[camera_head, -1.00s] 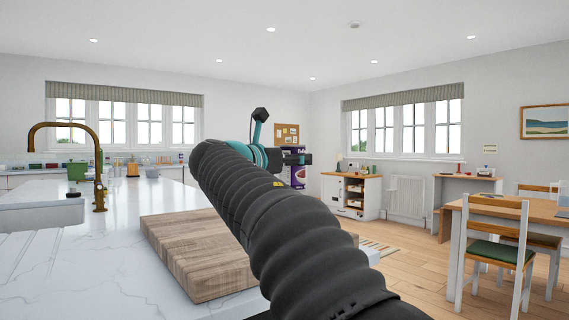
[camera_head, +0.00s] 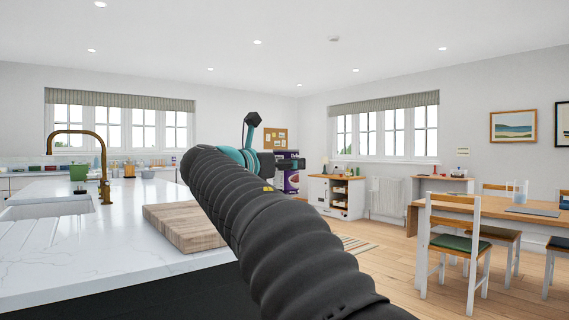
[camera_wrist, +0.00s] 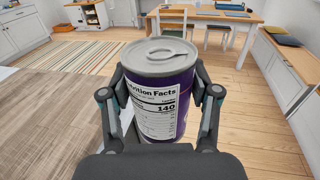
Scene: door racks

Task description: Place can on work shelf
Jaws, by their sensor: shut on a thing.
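A purple can (camera_wrist: 162,90) with a silver pull-tab lid and a white nutrition label stands upright between the fingers of my gripper (camera_wrist: 160,108) in the wrist view. My gripper is shut on its sides. In the head view the can (camera_head: 291,180) shows as a purple shape beyond my gripper (camera_head: 290,163), partly hidden by my arm. I cannot tell which piece of furniture is the work shelf. A white cabinet with a wooden top and open shelves (camera_head: 337,195) stands by the far wall.
A marble island (camera_head: 95,255) with a wooden board (camera_head: 185,226), sink and brass tap fills the left. A dining table (camera_head: 480,209) with chairs (camera_head: 455,245) stands at the right. Wooden floor (camera_head: 385,265) between them is clear, with a striped rug (camera_head: 355,245).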

